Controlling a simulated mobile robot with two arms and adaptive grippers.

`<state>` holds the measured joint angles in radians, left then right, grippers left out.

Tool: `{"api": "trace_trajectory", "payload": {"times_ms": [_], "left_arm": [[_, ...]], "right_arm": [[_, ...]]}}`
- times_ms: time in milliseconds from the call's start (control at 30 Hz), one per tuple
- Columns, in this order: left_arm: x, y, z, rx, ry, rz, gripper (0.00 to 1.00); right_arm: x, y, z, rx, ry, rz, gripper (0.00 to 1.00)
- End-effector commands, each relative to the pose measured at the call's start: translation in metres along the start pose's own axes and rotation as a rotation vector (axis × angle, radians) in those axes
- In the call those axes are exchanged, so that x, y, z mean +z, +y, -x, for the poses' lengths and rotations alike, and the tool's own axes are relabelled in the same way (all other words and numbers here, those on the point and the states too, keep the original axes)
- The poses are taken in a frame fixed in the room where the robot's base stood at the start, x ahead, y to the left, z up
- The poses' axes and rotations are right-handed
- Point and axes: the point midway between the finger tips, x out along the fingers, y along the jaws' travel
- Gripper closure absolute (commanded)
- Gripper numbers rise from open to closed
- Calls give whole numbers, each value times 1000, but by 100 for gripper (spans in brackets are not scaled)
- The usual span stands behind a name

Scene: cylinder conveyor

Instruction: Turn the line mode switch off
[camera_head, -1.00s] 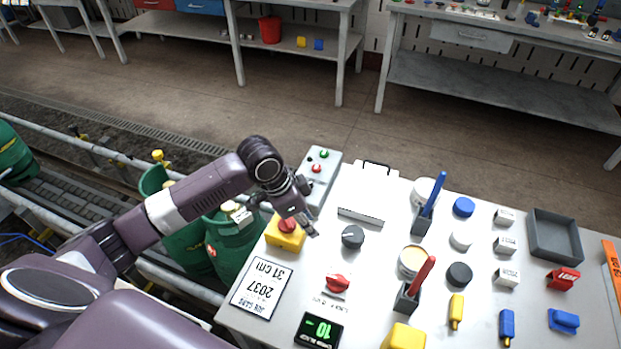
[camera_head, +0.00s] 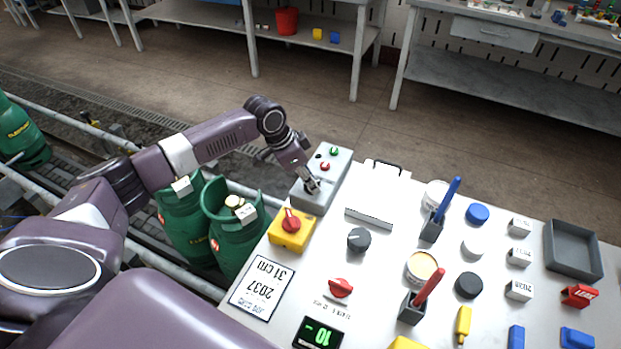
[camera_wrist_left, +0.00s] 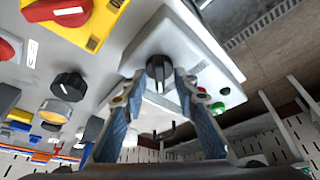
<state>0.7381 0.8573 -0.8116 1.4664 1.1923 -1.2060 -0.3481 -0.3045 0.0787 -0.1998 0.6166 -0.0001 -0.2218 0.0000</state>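A grey control box (camera_head: 338,170) stands at the far left of the table, with a green and a red button on top. A black rotary knob (camera_wrist_left: 159,70) on this box shows in the left wrist view; no label on it is readable, so I cannot confirm it is the line mode switch. My left gripper (camera_head: 313,188) is at the near end of the box and hides the knob in the head view. In the left wrist view the gripper (camera_wrist_left: 159,76) is open, its fingertips on either side of the knob, with small gaps visible. My right gripper is not in view.
A yellow box with a red rotary switch (camera_head: 291,221) stands close to the gripper. A black dial (camera_head: 359,240) and a red knob (camera_head: 340,287) are on the table. Green gas cylinders (camera_head: 238,236) stand on the conveyor at the left.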

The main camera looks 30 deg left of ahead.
Motion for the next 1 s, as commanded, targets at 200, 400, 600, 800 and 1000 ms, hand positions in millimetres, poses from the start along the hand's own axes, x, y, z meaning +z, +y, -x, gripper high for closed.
{"api": "trace_trajectory", "payload": {"times_ms": [200,400,600,800,1000], "left_arm": [[0,0,-5,-1,-1,0,72],[0,0,-5,0,-1,0,81],[0,0,-5,0,-1,0,100],[0,0,-5,-1,-1,2,100],[-1,1,-2,-15,-1,39,100]], "right_arm": [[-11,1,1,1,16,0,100],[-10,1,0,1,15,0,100],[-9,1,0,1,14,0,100],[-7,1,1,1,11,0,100],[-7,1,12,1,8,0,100]]}}
